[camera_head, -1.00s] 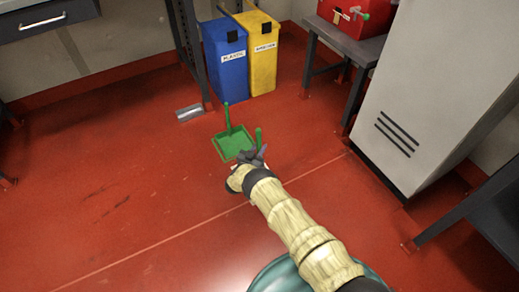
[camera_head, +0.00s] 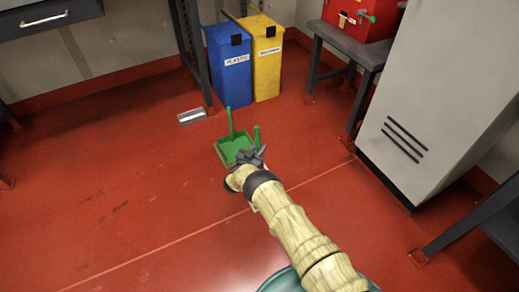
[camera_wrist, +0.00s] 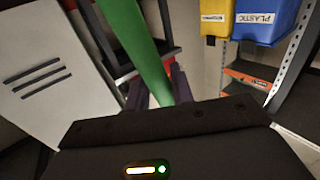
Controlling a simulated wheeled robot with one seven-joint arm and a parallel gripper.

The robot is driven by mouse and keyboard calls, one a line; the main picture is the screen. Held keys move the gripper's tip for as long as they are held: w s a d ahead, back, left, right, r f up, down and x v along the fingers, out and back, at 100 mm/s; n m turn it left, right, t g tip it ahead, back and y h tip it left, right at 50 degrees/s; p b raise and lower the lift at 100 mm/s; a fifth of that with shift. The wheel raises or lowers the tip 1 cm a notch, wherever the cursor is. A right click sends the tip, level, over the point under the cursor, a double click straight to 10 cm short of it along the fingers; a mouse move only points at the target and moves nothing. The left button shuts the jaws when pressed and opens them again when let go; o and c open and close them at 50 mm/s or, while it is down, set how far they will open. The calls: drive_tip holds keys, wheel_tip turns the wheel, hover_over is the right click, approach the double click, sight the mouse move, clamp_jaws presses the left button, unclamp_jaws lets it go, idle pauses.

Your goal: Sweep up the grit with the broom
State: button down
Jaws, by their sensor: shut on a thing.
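My gripper (camera_head: 250,158) is low over the red floor, just in front of the green dustpan (camera_head: 238,155). The dustpan lies on the floor with its handle pointing up. My gripper is shut on the green broom handle (camera_head: 257,138), whose top sticks up above the fingers. In the wrist view the handle (camera_wrist: 138,45) runs slantwise between the two dark fingers. The broom's head is hidden behind my gripper and arm. No grit can be made out clearly.
A blue plastic bin (camera_head: 229,75) and a yellow bin (camera_head: 266,70) stand behind the dustpan. A grey cabinet (camera_head: 420,90) and a dark bench (camera_head: 348,48) with a red box (camera_head: 355,20) are at the right. The floor at left is open, with dark streaks.

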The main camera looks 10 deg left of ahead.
drive_tip(key=shift+f, duration=0.3)
